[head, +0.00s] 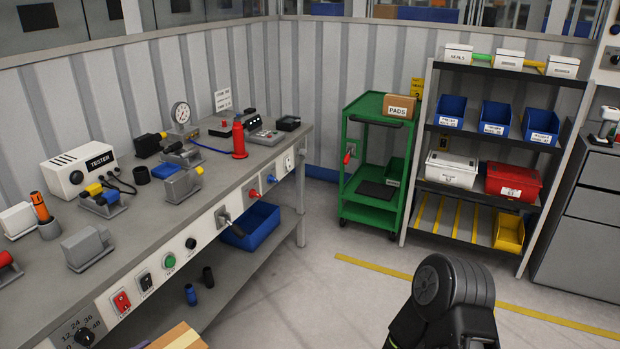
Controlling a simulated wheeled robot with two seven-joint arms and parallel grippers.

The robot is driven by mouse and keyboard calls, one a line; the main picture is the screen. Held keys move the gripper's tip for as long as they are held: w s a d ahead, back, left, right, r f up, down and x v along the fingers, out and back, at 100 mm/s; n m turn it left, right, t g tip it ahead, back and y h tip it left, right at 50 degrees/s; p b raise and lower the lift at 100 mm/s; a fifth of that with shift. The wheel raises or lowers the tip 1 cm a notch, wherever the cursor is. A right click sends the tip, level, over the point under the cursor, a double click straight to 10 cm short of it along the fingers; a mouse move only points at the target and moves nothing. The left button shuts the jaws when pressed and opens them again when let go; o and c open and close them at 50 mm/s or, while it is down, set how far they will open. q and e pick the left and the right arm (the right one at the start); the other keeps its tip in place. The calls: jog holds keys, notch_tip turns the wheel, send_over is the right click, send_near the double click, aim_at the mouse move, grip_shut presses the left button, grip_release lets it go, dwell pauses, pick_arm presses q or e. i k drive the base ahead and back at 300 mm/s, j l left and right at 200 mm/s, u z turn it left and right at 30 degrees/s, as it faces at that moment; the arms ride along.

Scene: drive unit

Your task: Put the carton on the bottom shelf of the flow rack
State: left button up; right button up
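The flow rack (478,142) stands at the back right. Its bottom shelf (452,220) has sloping yellow rails, with a yellow bin (508,231) at its right end and bare lanes to the left. A small brown carton labelled PADS (399,107) sits on top of the green cart, left of the rack. Another brown carton with yellow tape (178,338) is cut off by the lower left edge; I cannot tell what supports it. A black part of my arm shows at lower right, but no fingertips are visible. My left gripper is out of view.
The green cart (376,158) stands beside the rack. A long workbench (160,212) with a tester and tools fills the left, with a blue bin (254,226) on its lower shelf. A grey cabinet (588,232) adjoins the rack. Floor (325,285) before the rack is clear, crossed by a yellow line.

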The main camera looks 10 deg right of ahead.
aim_at(479, 231)
jog(key=i+l+z, duration=0.15)
jog(key=l+z, duration=0.35)
jog(key=i+l+z, duration=0.2)
jog(key=z, duration=0.25)
jog(key=i+l+z, duration=0.25)
jog(key=z, duration=0.25)
jog(key=i+l+z, duration=0.25)
jog(key=z, duration=0.25)
jog(key=i+l, duration=0.15)
jog(key=i, duration=0.35)
jog(key=i+l, duration=0.1)
jog(key=i, duration=0.35)
jog(key=i+l, duration=0.15)
jog(key=i, duration=0.35)
jog(key=i+l, duration=0.15)
jog(key=i, duration=0.3)
jog(key=i+l+u, duration=0.3)
jog(key=i, duration=0.15)
jog(key=i+l+u, duration=0.15)
jog(key=i+u, duration=0.15)
jog(key=i, duration=0.1)
